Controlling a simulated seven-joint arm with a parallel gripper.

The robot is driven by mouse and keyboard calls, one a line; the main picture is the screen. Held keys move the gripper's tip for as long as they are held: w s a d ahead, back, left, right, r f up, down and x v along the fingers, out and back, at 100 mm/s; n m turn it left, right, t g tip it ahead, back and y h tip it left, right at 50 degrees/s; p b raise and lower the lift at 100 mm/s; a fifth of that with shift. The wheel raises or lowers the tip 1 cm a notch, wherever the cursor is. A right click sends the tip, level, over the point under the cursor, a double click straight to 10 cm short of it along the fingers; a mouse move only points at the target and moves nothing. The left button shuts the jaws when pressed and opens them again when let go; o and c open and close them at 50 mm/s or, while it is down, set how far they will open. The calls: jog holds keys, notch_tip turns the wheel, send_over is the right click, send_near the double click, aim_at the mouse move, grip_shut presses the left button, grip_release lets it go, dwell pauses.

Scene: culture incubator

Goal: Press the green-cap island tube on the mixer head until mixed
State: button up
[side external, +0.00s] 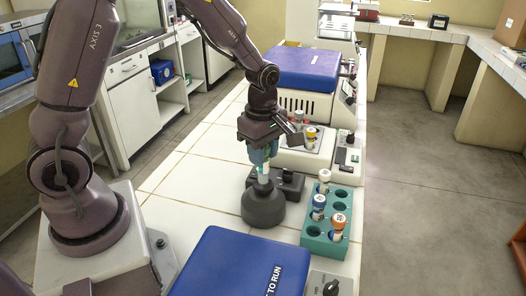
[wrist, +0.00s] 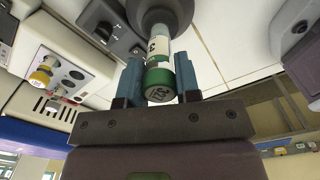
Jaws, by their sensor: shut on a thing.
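The green-cap tube (wrist: 158,78) is between the blue fingers of my gripper (wrist: 158,85), which is shut on it near the cap. The tube's far end meets the dark round mixer head (wrist: 160,14) in the wrist view. In the side view, my gripper (side external: 263,152) points down over the dark grey mixer (side external: 264,207), and the tube (side external: 263,174) stands about upright between the fingers and the mixer's top. The tube appears to touch the mixer head. Its cap is largely hidden by the fingers in the side view.
A teal rack (side external: 346,203) with several capped tubes and some empty holes stands right of the mixer. A blue-topped box (side external: 240,264) is in front. Behind are a small device holding a yellow-cap tube (side external: 310,138) and a blue-lidded machine (side external: 303,69). Bare white counter lies left of the mixer.

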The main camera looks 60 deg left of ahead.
jog(key=shift+f, duration=0.6)
dwell(0.4)
jog(key=shift+r, duration=0.1)
dwell(3.3)
jog(key=shift+r, duration=2.95)
